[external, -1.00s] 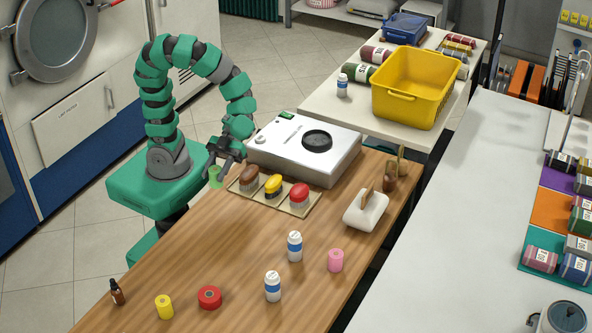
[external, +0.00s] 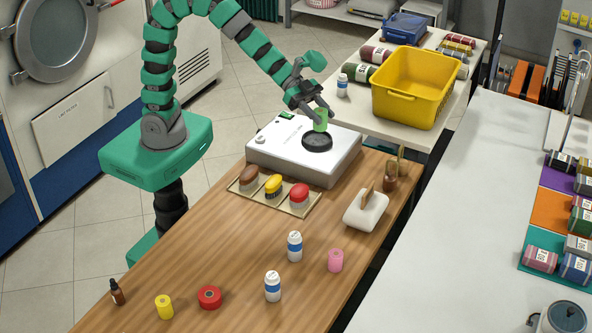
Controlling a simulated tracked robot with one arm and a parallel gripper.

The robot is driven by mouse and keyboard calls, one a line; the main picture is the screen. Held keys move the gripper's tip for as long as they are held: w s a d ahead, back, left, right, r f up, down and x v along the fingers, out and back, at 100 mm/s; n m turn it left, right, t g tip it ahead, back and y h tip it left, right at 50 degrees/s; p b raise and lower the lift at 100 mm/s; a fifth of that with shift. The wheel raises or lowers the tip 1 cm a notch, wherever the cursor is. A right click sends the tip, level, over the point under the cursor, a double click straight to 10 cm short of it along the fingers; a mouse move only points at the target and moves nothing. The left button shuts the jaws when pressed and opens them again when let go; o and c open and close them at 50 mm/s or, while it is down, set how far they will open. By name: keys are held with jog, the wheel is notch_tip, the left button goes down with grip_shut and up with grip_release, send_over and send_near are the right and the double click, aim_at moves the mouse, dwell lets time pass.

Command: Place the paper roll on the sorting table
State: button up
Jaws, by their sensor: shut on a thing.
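My gripper (external: 317,110) is shut on a small green roll (external: 320,122), which looks like the paper roll. The white-topped table (external: 346,109) behind the device, which looks like the sorting table, bears a yellow bin (external: 408,98), rolled fabrics and a white-and-blue bottle (external: 342,86). Its near left corner is bare and lies just beyond my gripper.
The white device (external: 275,150) stands on the wooden counter (external: 200,250). Brushes (external: 273,186) on a tray, a white holder (external: 366,212), bottles and red, yellow and pink rolls are also there. A long white counter (external: 450,200) runs along the right.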

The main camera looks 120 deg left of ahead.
jog(key=s+a+f+n+y+b, duration=0.3)
jog(key=s+a+f+b, duration=0.15)
jog(key=a, duration=0.65)
jog(key=s+a+f+n+y+b, duration=0.3)
jog(key=s+a+y, duration=0.15)
jog(key=a, duration=0.65)
jog(key=s+a+f+n+g+y+b, duration=0.1)
jog(key=s+a+f+n+y+b, duration=0.1)
jog(key=s+a+f+b, duration=0.45)
jog(key=s+a+f+n+y+b, duration=0.1)
jog(key=s+a+b, duration=0.15)
jog(key=s, duration=0.65)
jog(key=s+a+f+n+g+y+b, duration=0.1)
jog(key=s+a+f+n+y+b, duration=0.1)
jog(key=s+a+f+b, duration=0.35)
jog(key=w+a+p, duration=0.1)
jog(key=w+a, duration=0.1)
jog(key=a, duration=0.1)
jog(key=w+a, duration=0.3)
jog(key=a, duration=0.1)
jog(key=w+a+p, duration=0.1)
jog(key=w+a, duration=0.1)
jog(key=a, duration=0.2)
jog(key=shift+w+a+f+p, duration=0.2)
jog(key=shift+p, duration=0.15)
jog(key=shift+a+f+b, duration=0.1)
jog(key=shift+f+b, duration=0.85)
jog(key=shift+f, duration=0.8)
jog(key=shift+f, duration=0.1)
